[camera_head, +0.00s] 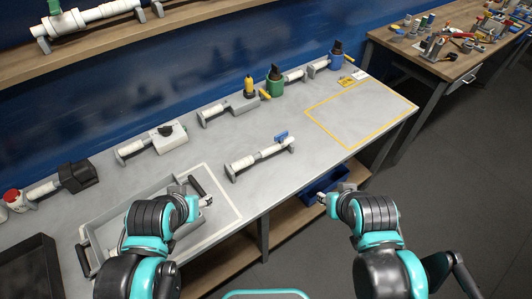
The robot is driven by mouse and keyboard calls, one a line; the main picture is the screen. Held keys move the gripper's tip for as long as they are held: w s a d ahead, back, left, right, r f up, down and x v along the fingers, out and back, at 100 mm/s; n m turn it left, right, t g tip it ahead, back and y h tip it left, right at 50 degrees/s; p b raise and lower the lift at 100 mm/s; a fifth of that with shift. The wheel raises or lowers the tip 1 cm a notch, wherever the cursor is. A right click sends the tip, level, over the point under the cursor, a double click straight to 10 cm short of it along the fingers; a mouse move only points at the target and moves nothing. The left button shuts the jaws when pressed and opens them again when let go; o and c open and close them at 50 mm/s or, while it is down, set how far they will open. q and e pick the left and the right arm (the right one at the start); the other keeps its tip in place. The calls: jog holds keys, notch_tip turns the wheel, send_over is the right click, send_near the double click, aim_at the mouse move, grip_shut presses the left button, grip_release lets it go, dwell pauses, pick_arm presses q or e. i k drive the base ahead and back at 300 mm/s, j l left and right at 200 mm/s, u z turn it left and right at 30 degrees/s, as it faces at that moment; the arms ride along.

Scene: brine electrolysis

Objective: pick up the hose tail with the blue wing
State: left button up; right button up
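The hose tail with the blue wing (259,157) is a white tube lying on low grey supports near the front edge of the grey bench, at its middle. Its blue wing (281,136) sticks up at the right end. My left gripper (206,200) is over the grey tray, to the left of and nearer than the hose tail, apart from it. My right gripper (323,198) is beyond the bench's front edge, to the right of and nearer than the hose tail. Both grippers are too small to tell whether their fingers are open, and no held object shows.
A grey tray (225,212) with dark handles lies at the front left. White tube fittings with black (75,177), yellow (249,87) and green (274,85) parts line the back. A yellow-outlined area (360,112) at right is mostly clear. A blue bin (326,181) sits below the bench.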

aim_at(231, 170)
jog(key=i+l+z, duration=0.15)
jog(key=z, duration=0.35)
jog(key=i+l+z, duration=0.25)
jog(key=z, duration=0.2)
